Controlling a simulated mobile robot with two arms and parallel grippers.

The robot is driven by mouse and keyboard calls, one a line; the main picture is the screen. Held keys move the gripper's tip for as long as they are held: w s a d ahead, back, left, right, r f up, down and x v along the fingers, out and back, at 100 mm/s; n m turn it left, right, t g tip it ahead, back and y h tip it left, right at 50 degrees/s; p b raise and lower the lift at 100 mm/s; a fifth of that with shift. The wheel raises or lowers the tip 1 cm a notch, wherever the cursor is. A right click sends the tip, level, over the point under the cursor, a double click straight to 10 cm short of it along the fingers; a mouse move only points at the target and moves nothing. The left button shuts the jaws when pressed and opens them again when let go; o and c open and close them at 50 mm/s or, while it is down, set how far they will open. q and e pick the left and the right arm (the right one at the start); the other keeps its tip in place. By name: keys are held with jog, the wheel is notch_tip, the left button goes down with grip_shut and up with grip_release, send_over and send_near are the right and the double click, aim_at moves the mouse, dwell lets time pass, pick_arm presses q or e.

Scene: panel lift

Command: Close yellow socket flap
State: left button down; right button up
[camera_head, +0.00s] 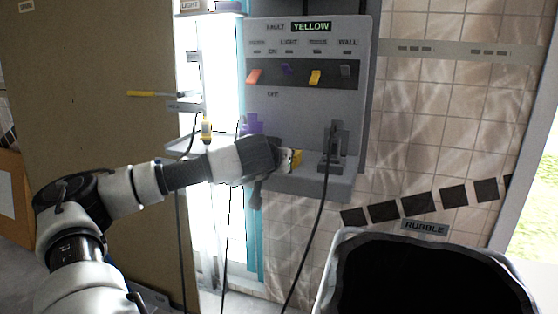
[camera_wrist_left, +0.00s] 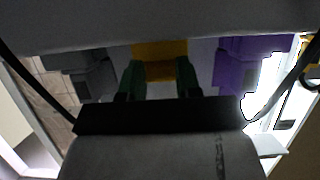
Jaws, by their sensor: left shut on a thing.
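The grey panel (camera_head: 260,110) has a label reading "FAULT YELLOW". My left gripper (camera_head: 288,159) is at the panel's lower ledge, at the yellow socket part (camera_head: 297,157), which it mostly hides. In the left wrist view, the fingers of my left gripper (camera_wrist_left: 159,78) stand on either side of the yellow piece (camera_wrist_left: 160,68) and are shut on it. A wider yellow band shows behind it. The picture does not make clear whether the flap is up or down. My right gripper is not in view.
A purple plug (camera_head: 251,125) sits left of my gripper, and a grey plug (camera_head: 335,146) with a hanging cable sits right. Both flank it closely in the wrist view. Coloured switches (camera_head: 315,77) are above. A black-lined rubble bin (camera_head: 425,275) stands at lower right.

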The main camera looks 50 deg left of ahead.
pick_arm(q)
jog(key=c, duration=1.1)
grip_release()
jog(key=shift+f, duration=0.15)
jog(key=o, duration=0.3)
jog(key=shift+w, duration=0.15)
jog(key=shift+o, duration=0.2)
jog(key=shift+s+r, duration=0.2)
jog(key=shift+s, duration=0.05)
jog(key=v, duration=1)
jog(key=shift+d+b, duration=0.2)
jog(key=shift+b, duration=0.2)
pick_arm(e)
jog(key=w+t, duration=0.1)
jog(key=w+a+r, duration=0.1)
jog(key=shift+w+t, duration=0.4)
pick_arm(q)
jog(key=shift+s, duration=0.15)
